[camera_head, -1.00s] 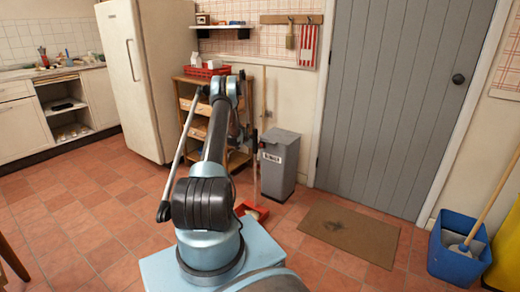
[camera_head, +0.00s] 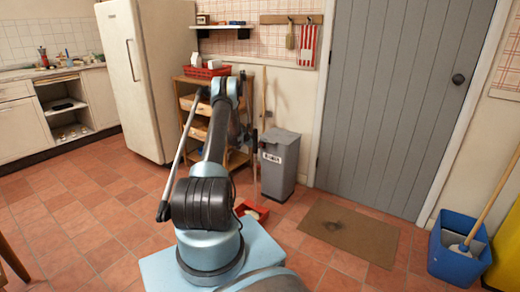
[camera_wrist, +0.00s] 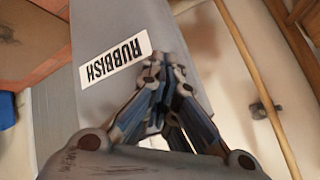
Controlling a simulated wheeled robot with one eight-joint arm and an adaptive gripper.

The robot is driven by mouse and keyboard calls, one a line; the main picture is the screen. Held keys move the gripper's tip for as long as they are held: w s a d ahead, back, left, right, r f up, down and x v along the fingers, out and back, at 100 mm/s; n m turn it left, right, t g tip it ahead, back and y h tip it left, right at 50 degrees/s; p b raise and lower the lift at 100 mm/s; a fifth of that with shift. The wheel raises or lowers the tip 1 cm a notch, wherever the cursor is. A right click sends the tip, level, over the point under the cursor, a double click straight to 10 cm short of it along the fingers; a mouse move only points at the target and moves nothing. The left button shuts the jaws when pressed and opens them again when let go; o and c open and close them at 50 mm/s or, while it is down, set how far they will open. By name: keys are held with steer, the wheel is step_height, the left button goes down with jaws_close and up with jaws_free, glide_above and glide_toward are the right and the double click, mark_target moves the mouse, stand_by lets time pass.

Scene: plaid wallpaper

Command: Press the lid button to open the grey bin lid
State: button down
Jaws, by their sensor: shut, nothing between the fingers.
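The grey bin (camera_head: 279,172) stands upright on the floor left of the door in the head view, its lid down. It also fills the left and middle of the wrist view (camera_wrist: 105,28), with its white RUBBISH label (camera_wrist: 113,63) upside down there. My gripper (camera_wrist: 162,62) is shut and empty, its fingertips appearing at the label's right end. I cannot tell whether they touch the bin. In the head view my arm hides most of the gripper, which is at the bin's upper left. I cannot make out the lid button in either view.
A wooden shelf trolley (camera_head: 190,100) with a red tray (camera_head: 207,71) stands left of the bin. A red dustpan (camera_head: 252,209) lies in front of it. A brown doormat (camera_head: 350,232) and a blue bucket (camera_head: 460,248) are to the right.

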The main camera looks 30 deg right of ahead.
steer(key=shift+d, duration=0.15)
stand_by(0.5)
steer(key=shift+s+a, duration=0.3)
steer(key=shift+a, duration=0.6)
steer(key=a, duration=0.1)
steer(key=s+a, duration=0.1)
steer(key=a, duration=0.1)
steer(key=s+a, duration=0.1)
steer(key=shift+a, duration=0.3)
steer(key=shift+w+r, duration=0.1)
stand_by(0.4)
